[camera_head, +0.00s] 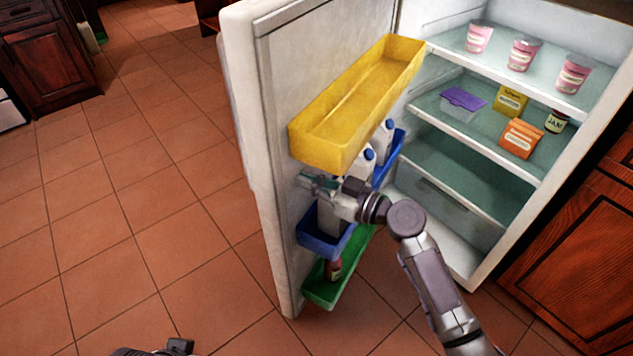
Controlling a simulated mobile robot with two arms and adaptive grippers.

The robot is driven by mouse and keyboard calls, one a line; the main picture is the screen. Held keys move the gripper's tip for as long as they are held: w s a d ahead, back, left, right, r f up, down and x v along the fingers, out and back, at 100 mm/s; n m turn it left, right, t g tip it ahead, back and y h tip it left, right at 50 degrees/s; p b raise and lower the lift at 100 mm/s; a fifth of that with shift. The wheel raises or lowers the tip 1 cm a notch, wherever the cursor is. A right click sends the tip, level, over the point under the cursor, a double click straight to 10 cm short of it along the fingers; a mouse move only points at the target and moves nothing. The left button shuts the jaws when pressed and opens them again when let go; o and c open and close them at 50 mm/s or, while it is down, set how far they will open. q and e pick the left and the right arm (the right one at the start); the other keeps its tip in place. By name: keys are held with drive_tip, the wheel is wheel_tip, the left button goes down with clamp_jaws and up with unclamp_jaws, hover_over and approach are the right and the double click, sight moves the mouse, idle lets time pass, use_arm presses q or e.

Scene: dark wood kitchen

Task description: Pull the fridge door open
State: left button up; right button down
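The fridge door (275,95) stands wide open, swung out to the left of the fridge body, with its inner side facing me. My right gripper (312,182) is at the inner side of the door near its free edge, just below the yellow door bin (345,108). Its fingers are small and partly hidden by the bin and the wrist, so I cannot tell how far apart they are or whether they touch the door. My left arm shows only as a dark part at the bottom edge; its gripper cannot be made out.
The door also carries a blue bin (322,243) with white bottles and a green bin (320,292) with a dark red bottle. Fridge shelves (470,135) hold cups, boxes and a jar. Tiled floor (130,220) is clear left of the door. Wooden cabinets (575,245) stand at right.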

use_arm(q)
drive_tip(key=w+d+r+t+h+b, duration=0.1)
drive_tip(key=w+d+r+t+b, duration=0.2)
drive_tip(key=w+t, duration=0.3)
drive_tip(key=w, duration=0.4)
drive_tip(key=shift+h, duration=0.3)
use_arm(e)
drive_tip(key=w+a+m+t+h, duration=0.2)
drive_tip(key=w+a+t, duration=0.1)
drive_tip(key=w+a, duration=0.7)
drive_tip(key=a, duration=0.4)
drive_tip(key=shift+w+a+m, duration=0.25)
drive_tip(key=shift+w+m, duration=0.05)
use_arm(q)
drive_tip(key=shift+d, duration=0.1)
use_arm(e)
drive_tip(key=shift+s, duration=0.15)
